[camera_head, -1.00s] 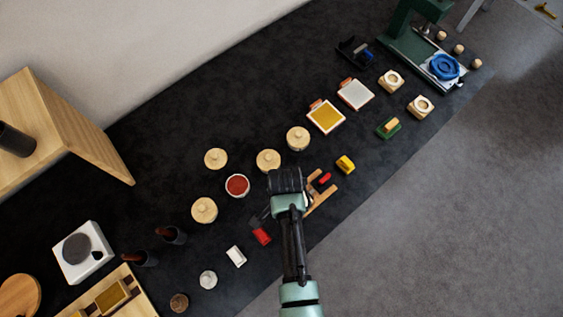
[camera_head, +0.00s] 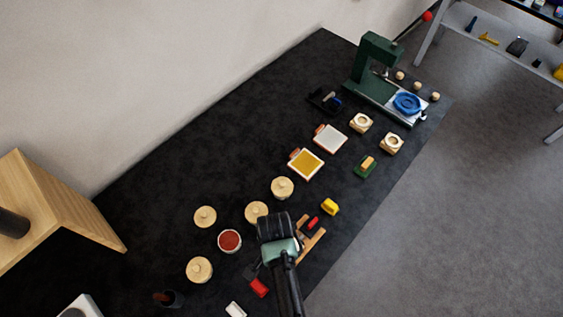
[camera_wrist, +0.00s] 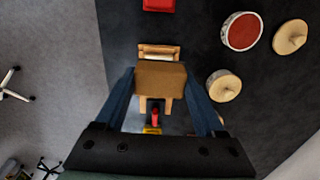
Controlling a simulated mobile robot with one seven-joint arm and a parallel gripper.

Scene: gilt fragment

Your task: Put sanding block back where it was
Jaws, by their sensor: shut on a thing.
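My gripper (camera_head: 275,232) is above the dark bench mat, beside a wooden frame (camera_head: 311,245). In the wrist view its blue fingers close on the sides of a plain brown block (camera_wrist: 160,76), which I take to be the sanding block. The held block is hidden behind my gripper in the head view. In the wrist view it covers part of the wooden frame (camera_wrist: 158,49) beneath it; the gap between them is hard to judge. A red piece (camera_head: 312,222) lies at the frame, and a yellow block (camera_head: 330,206) sits just beyond it.
Lidded round pots (camera_head: 256,212) and a red-filled bowl (camera_head: 229,241) stand left of my gripper. A red block (camera_head: 259,288) lies in front. Framed pads (camera_head: 306,164), a green-based piece (camera_head: 365,167) and a green press (camera_head: 376,70) stand farther back. Bare mat lies left of the pads.

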